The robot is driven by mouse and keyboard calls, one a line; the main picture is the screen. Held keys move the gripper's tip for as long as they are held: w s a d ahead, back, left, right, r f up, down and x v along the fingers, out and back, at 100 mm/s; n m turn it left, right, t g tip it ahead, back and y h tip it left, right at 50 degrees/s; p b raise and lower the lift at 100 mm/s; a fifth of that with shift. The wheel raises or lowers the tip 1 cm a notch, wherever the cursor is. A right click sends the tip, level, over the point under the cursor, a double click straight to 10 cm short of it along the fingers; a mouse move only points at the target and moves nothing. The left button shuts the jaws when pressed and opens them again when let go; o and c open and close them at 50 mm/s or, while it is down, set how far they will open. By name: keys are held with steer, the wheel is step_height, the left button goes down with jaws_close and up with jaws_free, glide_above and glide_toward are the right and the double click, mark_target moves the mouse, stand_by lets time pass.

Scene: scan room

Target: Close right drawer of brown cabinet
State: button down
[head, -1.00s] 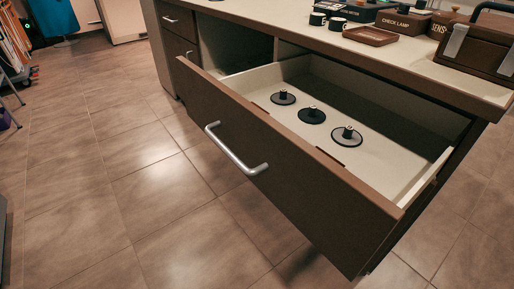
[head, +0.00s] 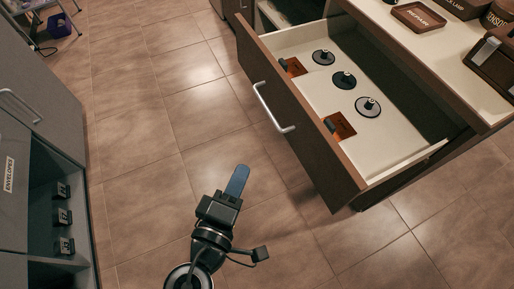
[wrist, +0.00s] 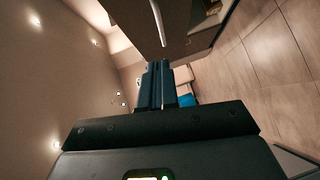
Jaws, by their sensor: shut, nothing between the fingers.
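The right drawer (head: 285,118) of the brown cabinet is pulled well out in the head view. Its dark front carries a silver bar handle (head: 272,108). Inside lie several round black discs with knobs (head: 344,80) and two orange-brown items (head: 340,125) near the front panel. My gripper (head: 237,182) is at the lower middle, in front of the drawer and apart from it, with its blue-grey fingers shut and empty. In the wrist view the shut fingers (wrist: 158,85) point towards a dark panel with a pale handle (wrist: 157,22).
The cabinet top (head: 440,62) bears a brown tray (head: 418,17) and dark boxes. A grey cabinet (head: 40,130) with an open shelf of small dark items stands at the left. Tiled floor between the cabinets is clear apart from my arm.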

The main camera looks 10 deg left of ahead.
glide_toward(275, 124)
steer(key=w+a, duration=0.2)
steer(key=w, duration=0.1)
steer(key=d, duration=0.1)
steer(key=w+d, duration=0.1)
steer(key=shift+w+d+f, duration=0.3)
steer(key=shift+d+f, duration=0.05)
steer(key=shift+f, duration=0.05)
steer(key=shift+w+d+f, duration=0.1)
steer(key=shift+w+d, duration=0.1)
steer(key=shift+d, duration=0.1)
steer(key=shift+d, duration=0.1)
steer(key=w+d, duration=0.6)
steer(key=d, duration=0.2)
steer(key=w+d, duration=0.6)
steer(key=d, duration=0.3)
steer(key=w+d+p, duration=0.1)
steer(key=w+d, duration=0.5)
steer(key=d, duration=0.3)
steer(key=shift+d, duration=0.4)
steer(key=shift+w+d+r, duration=0.1)
steer(key=shift+d+r, duration=0.05)
steer(key=shift+r, duration=0.05)
